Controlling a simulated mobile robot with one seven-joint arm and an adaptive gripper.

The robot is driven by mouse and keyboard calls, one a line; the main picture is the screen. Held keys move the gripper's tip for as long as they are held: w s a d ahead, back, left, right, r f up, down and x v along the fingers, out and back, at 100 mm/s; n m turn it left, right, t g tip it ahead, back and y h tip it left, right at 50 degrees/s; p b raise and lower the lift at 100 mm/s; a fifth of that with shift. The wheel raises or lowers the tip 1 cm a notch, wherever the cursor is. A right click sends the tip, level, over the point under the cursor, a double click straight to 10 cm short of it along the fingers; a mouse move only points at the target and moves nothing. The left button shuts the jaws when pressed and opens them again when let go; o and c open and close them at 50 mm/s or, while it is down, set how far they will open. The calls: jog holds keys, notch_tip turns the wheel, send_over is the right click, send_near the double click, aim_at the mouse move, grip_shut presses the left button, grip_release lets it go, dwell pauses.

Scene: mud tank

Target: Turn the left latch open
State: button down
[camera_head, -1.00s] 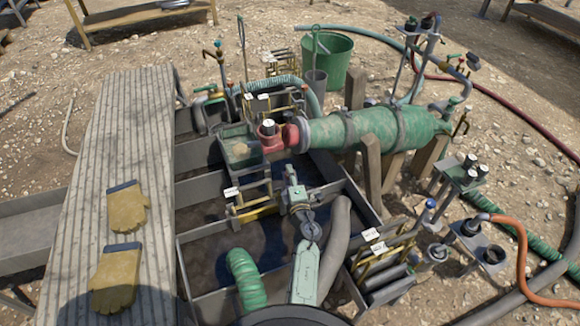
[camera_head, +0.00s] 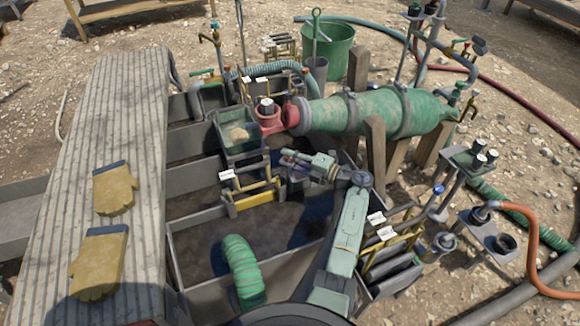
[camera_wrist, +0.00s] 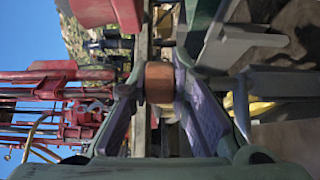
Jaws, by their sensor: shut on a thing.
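My gripper (camera_head: 285,156) reaches left over the tank beside the right side of the green open box (camera_head: 226,130). In the wrist view my gripper (camera_wrist: 159,82) is shut, its two purple-lined fingers on either side of a copper-brown round piece (camera_wrist: 159,88). It looks like a small knob or handle end. I cannot make out the latch's shape or whether this piece belongs to the left latch. The fingers hide its sides. In the head view my gripper covers the spot, and the piece is too small to tell.
A red pump fitting (camera_head: 270,122) and the big green cylinder (camera_head: 375,112) stand just behind my gripper. Yellow-railed racks with white tags (camera_head: 250,190) lie in front of the box. A green ribbed hose (camera_head: 243,272) rises from the tank. Gloves (camera_head: 115,188) lie on the planks at left.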

jog(key=shift+w+n+g+y+b, duration=0.1)
jog(key=shift+n+g+y+b, duration=0.35)
jog(key=shift+g+b, duration=0.45)
jog(key=shift+r+n+b, duration=0.1)
jog(key=shift+n+b, duration=0.15)
jog(key=shift+b, duration=0.1)
jog(key=shift+a, duration=0.1)
jog(key=c, duration=1.5)
grip_release()
